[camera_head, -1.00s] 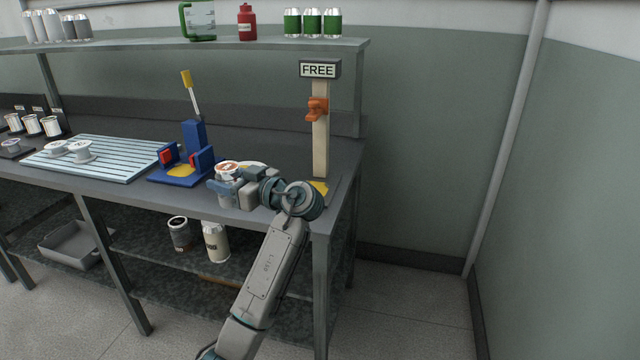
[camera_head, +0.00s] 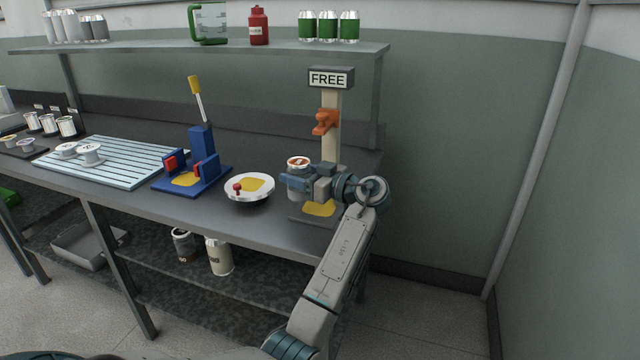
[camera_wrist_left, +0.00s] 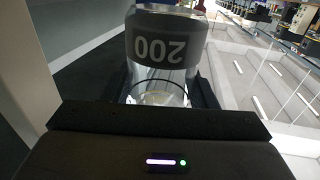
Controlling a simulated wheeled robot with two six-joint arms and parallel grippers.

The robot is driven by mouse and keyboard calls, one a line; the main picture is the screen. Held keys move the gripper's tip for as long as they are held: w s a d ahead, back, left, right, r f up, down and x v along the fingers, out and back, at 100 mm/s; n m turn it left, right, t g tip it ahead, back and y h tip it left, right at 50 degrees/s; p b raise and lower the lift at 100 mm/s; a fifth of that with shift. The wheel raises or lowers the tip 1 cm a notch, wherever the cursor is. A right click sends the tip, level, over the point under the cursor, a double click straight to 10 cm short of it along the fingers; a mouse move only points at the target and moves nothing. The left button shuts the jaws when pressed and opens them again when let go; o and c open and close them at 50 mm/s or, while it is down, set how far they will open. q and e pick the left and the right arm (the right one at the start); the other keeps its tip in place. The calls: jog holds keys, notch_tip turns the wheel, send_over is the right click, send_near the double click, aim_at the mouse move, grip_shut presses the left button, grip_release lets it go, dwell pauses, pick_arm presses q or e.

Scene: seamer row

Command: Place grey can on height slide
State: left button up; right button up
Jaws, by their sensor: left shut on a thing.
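The grey can (camera_head: 298,163) is upright in my left gripper (camera_head: 296,182), which is shut on it; its pale top with an orange-brown mark shows. In the left wrist view the can (camera_wrist_left: 162,45) has a dark grey band reading "200" upside down and a shiny clear-looking part. The height slide is a pale post (camera_head: 331,150) with an orange slider (camera_head: 326,122) and a "FREE" sign (camera_head: 330,78). Its base carries a yellow pad (camera_head: 319,208). The can is just left of the post; the gripper partly hides the post's foot and base. My right gripper is out of view.
A white round dish (camera_head: 249,198) with a yellow patch and red knob stands left of the can. A blue fixture (camera_head: 201,140) with a yellow-handled lever and a ribbed tray (camera_head: 110,160) are further left. The shelf (camera_head: 230,48) holds several cans, a jug and a bottle.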

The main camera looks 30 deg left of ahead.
pick_arm(q)
jog(key=w+d+f, duration=0.1)
jog(key=w+f, duration=0.1)
jog(key=w+d+f, duration=0.1)
jog(key=w+d, duration=0.1)
jog(key=shift+w+f+p, duration=0.2)
jog(key=shift+f+p, duration=0.1)
jog(key=shift+f, duration=0.3)
jog(key=o, duration=0.9)
jog(key=shift+o, duration=0.2)
jog(key=shift+r, duration=0.1)
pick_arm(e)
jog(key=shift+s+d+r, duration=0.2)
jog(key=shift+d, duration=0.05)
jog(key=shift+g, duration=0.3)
pick_arm(q)
jog(key=shift+r, duration=0.1)
jog(key=d+b, duration=0.2)
jog(key=d, duration=1)
jog(key=shift+w, duration=0.25)
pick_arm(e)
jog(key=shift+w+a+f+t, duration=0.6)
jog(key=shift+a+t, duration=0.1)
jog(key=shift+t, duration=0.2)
